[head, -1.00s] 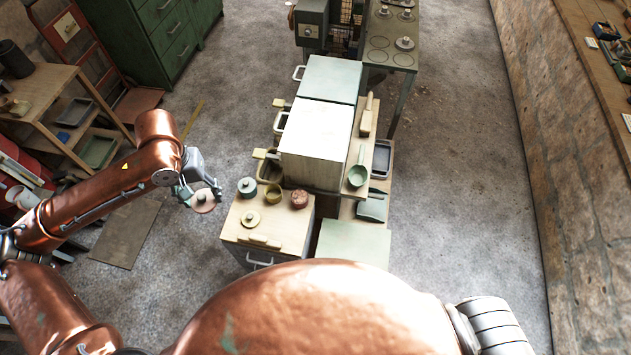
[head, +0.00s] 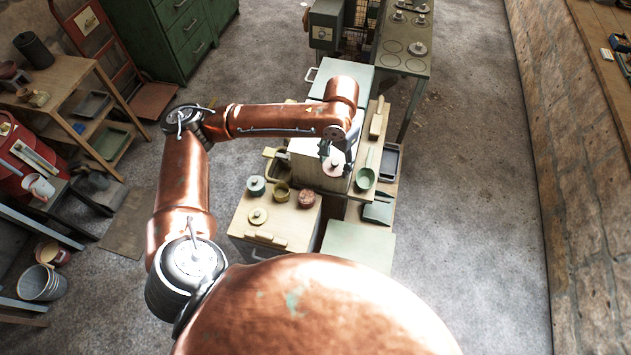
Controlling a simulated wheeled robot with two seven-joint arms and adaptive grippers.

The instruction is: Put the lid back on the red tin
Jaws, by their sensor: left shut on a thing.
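The red tin (head: 305,198) stands on the low cream-topped cabinet (head: 290,235), at its right back. Its top looks mottled red and bears no knobbed lid. My left gripper (head: 333,153) is shut on a pale pink lid (head: 333,167) with a dark knob and holds it in the air. In the picture the lid lies above and to the right of the red tin, in front of the tall cream box, apart from the tin. The fingertips are partly hidden by the wrist. My right gripper is not in view.
A teal lidded tin (head: 256,185) and a yellow open tin (head: 281,191) stand left of the red tin. The tall cream box (head: 318,176) rises behind.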

